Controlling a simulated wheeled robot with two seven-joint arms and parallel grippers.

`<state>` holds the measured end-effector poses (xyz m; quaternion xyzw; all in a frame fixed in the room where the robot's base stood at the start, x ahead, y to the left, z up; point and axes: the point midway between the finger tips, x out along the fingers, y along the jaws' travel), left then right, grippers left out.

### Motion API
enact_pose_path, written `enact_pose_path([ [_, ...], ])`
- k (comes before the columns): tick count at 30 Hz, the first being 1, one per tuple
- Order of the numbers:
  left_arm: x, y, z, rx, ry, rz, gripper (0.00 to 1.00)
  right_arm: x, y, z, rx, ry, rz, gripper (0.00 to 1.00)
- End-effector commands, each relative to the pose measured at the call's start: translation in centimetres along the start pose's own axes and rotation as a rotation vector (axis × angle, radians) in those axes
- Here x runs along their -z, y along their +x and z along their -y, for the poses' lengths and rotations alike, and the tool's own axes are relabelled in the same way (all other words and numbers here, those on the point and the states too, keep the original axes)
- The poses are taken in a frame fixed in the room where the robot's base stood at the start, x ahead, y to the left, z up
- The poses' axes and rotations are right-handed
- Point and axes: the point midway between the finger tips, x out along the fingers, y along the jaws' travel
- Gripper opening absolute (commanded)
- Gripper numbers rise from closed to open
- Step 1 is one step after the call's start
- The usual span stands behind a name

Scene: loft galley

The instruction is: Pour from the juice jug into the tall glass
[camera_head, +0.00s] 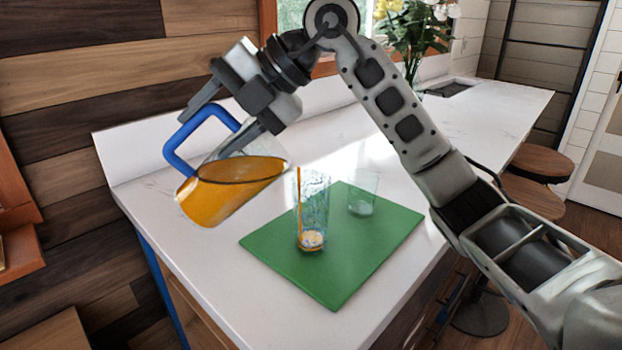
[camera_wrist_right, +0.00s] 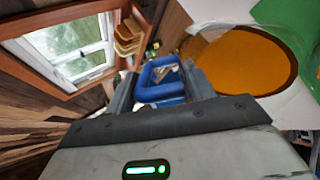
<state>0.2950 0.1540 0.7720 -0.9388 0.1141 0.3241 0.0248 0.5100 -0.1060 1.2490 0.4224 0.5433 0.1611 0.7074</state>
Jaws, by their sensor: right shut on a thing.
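The juice jug (camera_head: 228,188) is clear with a blue handle (camera_head: 180,145) and holds orange juice. It is tilted, its lip toward the tall glass (camera_head: 314,205). A thin orange stream runs from the lip down inside the left side of the tall glass, which stands upright with a little pale orange liquid at its bottom. My right gripper (camera_head: 228,119) is shut on the handle, above and left of the glass. In the right wrist view the blue handle (camera_wrist_right: 160,82) sits between the fingers, with the juice surface to the right. My left gripper is not in view.
A green board (camera_head: 335,275) lies on the white counter (camera_head: 190,255) under the tall glass. A shorter empty glass (camera_head: 362,196) stands on it, just behind and right. A flower vase (camera_head: 412,45) is at the back. Stools (camera_head: 540,165) are at the right.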

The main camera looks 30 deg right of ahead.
Motion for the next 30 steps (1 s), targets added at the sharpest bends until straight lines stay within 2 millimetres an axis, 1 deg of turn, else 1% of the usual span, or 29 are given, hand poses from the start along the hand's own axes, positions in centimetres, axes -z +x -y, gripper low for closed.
enact_pose_path([
  [30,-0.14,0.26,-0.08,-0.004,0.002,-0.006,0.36,-0.06,-0.65,-0.38,-0.054,0.005,-0.002,0.0],
])
